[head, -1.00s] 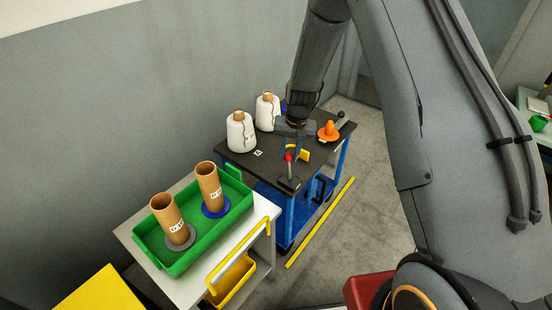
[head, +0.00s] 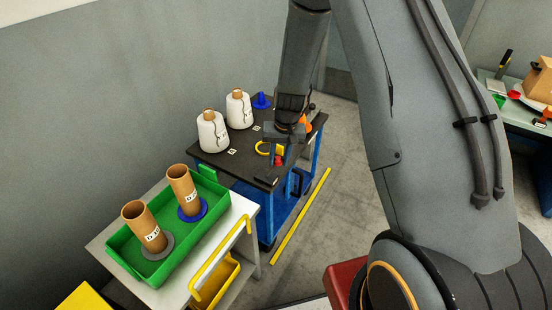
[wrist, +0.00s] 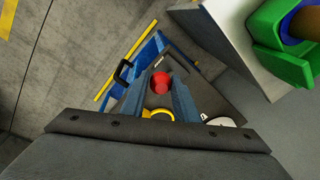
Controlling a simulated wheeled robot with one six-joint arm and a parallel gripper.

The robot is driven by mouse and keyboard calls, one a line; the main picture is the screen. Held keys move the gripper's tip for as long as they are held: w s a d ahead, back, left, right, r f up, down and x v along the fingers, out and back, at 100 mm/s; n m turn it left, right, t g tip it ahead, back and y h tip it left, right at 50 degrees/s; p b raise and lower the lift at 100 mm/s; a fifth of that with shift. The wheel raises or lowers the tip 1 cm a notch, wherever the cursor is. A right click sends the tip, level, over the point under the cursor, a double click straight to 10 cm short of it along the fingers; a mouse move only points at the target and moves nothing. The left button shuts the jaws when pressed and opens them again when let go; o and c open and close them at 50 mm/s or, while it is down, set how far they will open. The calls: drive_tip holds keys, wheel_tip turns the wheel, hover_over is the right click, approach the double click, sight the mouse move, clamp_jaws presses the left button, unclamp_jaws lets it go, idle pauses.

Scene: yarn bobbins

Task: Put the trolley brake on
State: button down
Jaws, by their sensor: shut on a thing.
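The trolley (head: 245,166) has a dark top and blue legs and stands past the white cart. A lever with a red knob (head: 279,160) stands at its near edge, on a dark base (head: 268,180). My gripper (head: 281,153) is down at the lever and shut on the red knob. In the wrist view the red knob (wrist: 160,83) sits between the two blue-grey fingers of my gripper (wrist: 161,76). The lever's shaft is mostly hidden by the fingers and knob.
Two white yarn bobbins (head: 213,133), a blue cone (head: 261,101), a yellow ring (head: 263,148) and a partly hidden orange thing (head: 305,124) are on the trolley. A green tray (head: 117,246) with two brown tubes is on the white cart (head: 232,222). A yellow floor line (head: 300,217) runs alongside.

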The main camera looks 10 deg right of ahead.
drive_tip(key=shift+s+d+f, duration=0.4)
drive_tip(key=shift+s+f, duration=0.1)
drive_tip(key=shift+s, duration=0.25)
drive_tip(key=c, duration=1.6)
unclamp_jaws()
drive_tip(key=shift+d, duration=0.1)
drive_tip(key=shift+o, duration=1.1)
drive_tip(key=shift+d, duration=0.25)
drive_tip(key=shift+w+a+r, duration=0.15)
drive_tip(key=shift+w+a, duration=0.05)
drive_tip(key=shift+a, duration=0.05)
drive_tip(key=shift+w+a+r, duration=0.1)
drive_tip(key=shift+w+r, duration=0.05)
wheel_tip(320, 180, up, 8)
drive_tip(key=b, duration=0.1)
drive_tip(key=shift+s+d+f, duration=0.2)
drive_tip(key=shift+s+d, duration=0.1)
drive_tip(key=shift+s, duration=0.05)
drive_tip(key=shift+s+r, duration=0.1)
